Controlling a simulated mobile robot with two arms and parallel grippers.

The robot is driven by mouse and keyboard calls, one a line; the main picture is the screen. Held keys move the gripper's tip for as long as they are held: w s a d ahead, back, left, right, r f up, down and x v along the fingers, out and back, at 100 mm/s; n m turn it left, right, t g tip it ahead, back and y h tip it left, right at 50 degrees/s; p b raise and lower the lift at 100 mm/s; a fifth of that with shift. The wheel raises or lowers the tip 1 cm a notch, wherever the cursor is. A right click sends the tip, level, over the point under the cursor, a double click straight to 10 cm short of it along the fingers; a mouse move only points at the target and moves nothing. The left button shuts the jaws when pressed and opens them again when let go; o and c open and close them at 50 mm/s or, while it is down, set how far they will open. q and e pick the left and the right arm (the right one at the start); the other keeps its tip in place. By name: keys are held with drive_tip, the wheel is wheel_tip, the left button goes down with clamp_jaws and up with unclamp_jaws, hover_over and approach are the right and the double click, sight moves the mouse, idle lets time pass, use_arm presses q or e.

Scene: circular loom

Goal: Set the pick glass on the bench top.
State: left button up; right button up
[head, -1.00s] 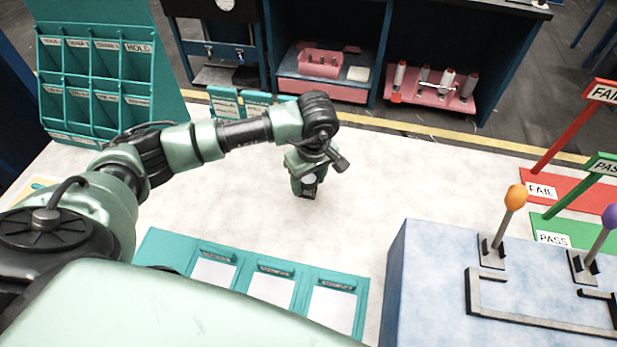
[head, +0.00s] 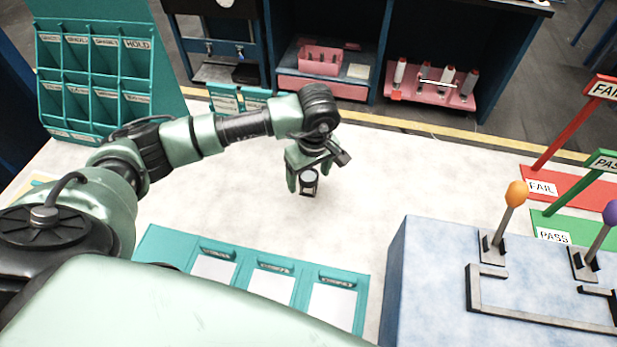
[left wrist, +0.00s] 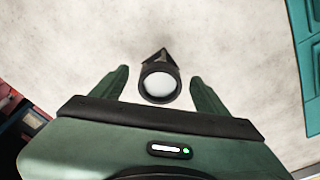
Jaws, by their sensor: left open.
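The pick glass (head: 309,183) is a small dark stand with a round lens on top. It stands upright on the pale bench top (head: 230,180). My left gripper (head: 308,180) is just above and around it, with its fingers open on either side. In the left wrist view the round lens of the pick glass (left wrist: 159,84) shows between the two spread fingers (left wrist: 159,85), with a visible gap to each. My right gripper is not in view.
A teal tray with card slots (head: 235,258) lies in front. A teal labelled rack (head: 95,75) stands at back left. A blue box with levers (head: 440,260) and the red FAIL (head: 575,192) and green PASS (head: 570,225) plates are at right.

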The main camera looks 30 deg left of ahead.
sight(312, 179)
use_arm(q)
drive_tip(key=r+b, duration=0.1)
drive_tip(key=r, duration=0.2)
drive_tip(key=r+b, duration=0.1)
drive_tip(key=r, duration=0.2)
drive_tip(key=d+r+b, duration=0.1)
drive_tip(key=r, duration=0.2)
drive_tip(key=shift+s+r, duration=0.25)
drive_tip(key=shift+r, duration=0.05)
drive_tip(key=shift+s+r, duration=0.1)
drive_tip(key=shift+r, duration=0.45)
drive_tip(key=shift+d, duration=0.1)
